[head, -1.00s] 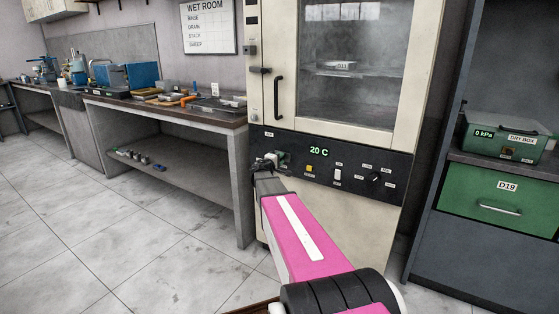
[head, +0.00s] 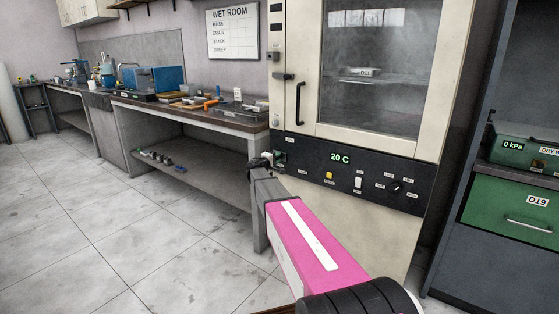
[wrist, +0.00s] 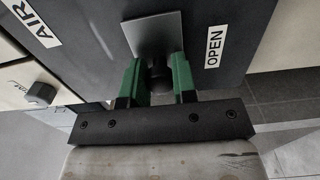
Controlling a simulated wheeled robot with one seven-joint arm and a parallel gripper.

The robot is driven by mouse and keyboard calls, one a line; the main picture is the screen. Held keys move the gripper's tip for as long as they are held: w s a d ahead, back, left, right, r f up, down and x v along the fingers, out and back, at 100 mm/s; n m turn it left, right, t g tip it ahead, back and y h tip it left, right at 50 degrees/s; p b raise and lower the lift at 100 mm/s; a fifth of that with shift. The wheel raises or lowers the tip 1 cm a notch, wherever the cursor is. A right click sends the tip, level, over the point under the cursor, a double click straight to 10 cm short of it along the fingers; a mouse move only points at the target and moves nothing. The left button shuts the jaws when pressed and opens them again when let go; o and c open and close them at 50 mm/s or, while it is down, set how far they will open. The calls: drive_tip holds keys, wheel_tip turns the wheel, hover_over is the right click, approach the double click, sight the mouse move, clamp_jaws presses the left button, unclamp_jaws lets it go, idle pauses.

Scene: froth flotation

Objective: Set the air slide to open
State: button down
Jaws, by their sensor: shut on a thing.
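The air slide shows in the wrist view as a dark knob (wrist: 157,73) on a pale grey plate (wrist: 152,35), set on a dark panel. My gripper (wrist: 156,78) has its two green fingers shut on this knob, one on each side. The OPEN label (wrist: 214,46) lies just right of the knob, and the AIR label (wrist: 34,23) is at the upper left. In the head view my gripper (head: 278,160) is at the left end of the black control panel (head: 312,168). The knob is too small to make out there.
The pale cabinet (head: 437,85) with a glass door stands above the panel, with a black handle (head: 299,103). A cluttered workbench (head: 226,127) stands left. The floor at left is clear.

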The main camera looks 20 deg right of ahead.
drive_tip(key=shift+w+a, duration=0.15)
drive_tip(key=shift+w, duration=0.05)
drive_tip(key=c, duration=0.9)
unclamp_jaws()
drive_tip(key=v, duration=1.1)
